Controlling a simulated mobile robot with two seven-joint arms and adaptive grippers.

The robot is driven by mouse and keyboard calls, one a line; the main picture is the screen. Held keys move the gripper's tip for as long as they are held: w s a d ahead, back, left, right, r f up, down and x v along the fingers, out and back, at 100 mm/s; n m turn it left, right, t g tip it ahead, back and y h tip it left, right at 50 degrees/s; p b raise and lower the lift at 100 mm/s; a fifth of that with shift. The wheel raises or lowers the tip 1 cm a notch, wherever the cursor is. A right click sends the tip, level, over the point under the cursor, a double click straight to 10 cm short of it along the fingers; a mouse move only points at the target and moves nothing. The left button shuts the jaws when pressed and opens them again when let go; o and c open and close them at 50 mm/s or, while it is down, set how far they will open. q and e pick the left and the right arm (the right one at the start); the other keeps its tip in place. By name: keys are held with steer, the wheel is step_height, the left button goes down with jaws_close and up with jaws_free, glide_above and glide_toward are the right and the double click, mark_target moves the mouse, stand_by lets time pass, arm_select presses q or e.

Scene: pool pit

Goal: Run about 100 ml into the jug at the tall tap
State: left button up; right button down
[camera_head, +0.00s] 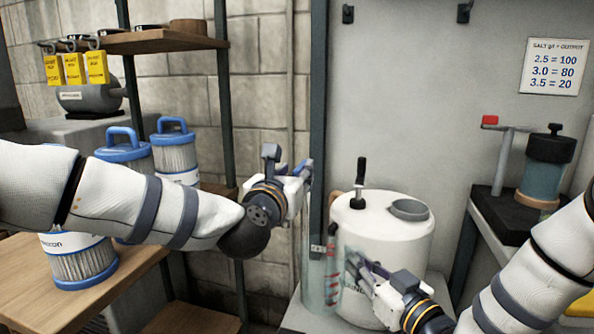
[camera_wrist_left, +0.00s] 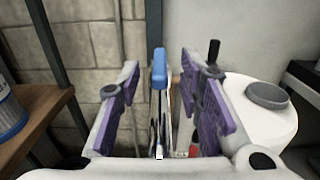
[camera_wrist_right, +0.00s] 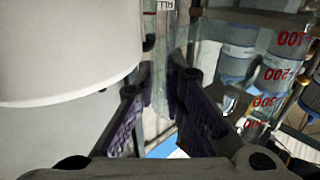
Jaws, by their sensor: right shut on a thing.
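The clear jug (camera_head: 318,285) stands or is held at the left side of the white tank. Its red marks 100, 200 and 300 show in the right wrist view (camera_wrist_right: 272,75). My right gripper (camera_head: 350,262) is beside the jug and shut on it; the exact grip point is partly hidden. My left gripper (camera_head: 305,178) is above the jug, open. In the left wrist view a blue-ended lever (camera_wrist_left: 159,68), apparently of the tall tap, lies between its spread fingers, with no clear contact. The tap's spout is hidden, and I cannot make out a water level.
The white tank (camera_head: 395,245), with a black-handled lever (camera_head: 360,180) and grey cap, stands right of the jug. Blue-capped filters (camera_head: 178,150) and a wooden shelf (camera_head: 30,270) are at left. A dark stand (camera_head: 505,218) with a blue-grey canister (camera_head: 543,175) is at right.

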arm_select(q)
steer(key=shift+x, duration=1)
jaws_close()
steer(key=shift+d+r+n+y, duration=0.1)
steer(key=shift+d+n+y, duration=0.5)
steer(key=shift+n+y, duration=0.75)
steer(key=shift+d+r+n+y, duration=0.1)
steer(key=shift+d+n+y, duration=0.6)
steer(key=shift+y, duration=1.3)
steer(key=shift+d+n+y, duration=0.55)
steer(key=shift+n+y, duration=0.5)
steer(key=shift+y, duration=0.6)
